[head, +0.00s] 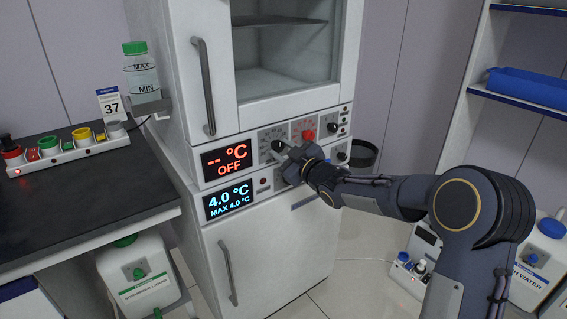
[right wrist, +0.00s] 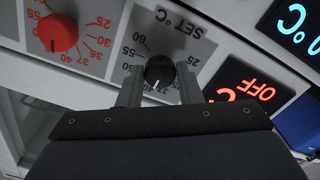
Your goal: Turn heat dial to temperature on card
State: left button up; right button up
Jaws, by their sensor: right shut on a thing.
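The card (head: 111,106) stands upright on the counter at left in the head view and reads 37. The black heat dial (right wrist: 160,71) sits on a grey scale marked SET °C, seen upside down in the right wrist view. My right gripper (right wrist: 161,92) is shut on the dial, one finger on each side. In the head view, the right gripper (head: 284,151) hides most of the dial. The dial's white mark shows between the fingers, but I cannot tell its exact number. The red display (head: 227,160) reads "-- °C" and OFF. My left gripper is not in view.
A red knob (head: 309,135) with its own scale is beside the dial. A blue display (head: 229,200) below reads 4.0 °C. The cabinet door handle (head: 204,86) sticks out at upper left. A bottle (head: 141,75) stands above the dark counter (head: 95,190).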

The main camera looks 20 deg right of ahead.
jog(key=n+b, duration=0.3)
jog(key=shift+f+n, duration=0.1)
jog(key=shift+n, duration=0.2)
jog(key=shift+n+b, duration=0.75)
jog(key=shift+n, duration=0.35)
jog(key=o, duration=1)
jog(key=shift+c, duration=0.2)
jog(key=v, duration=0.7)
jog(key=shift+s+d, duration=0.15)
jog(key=shift+s, duration=0.2)
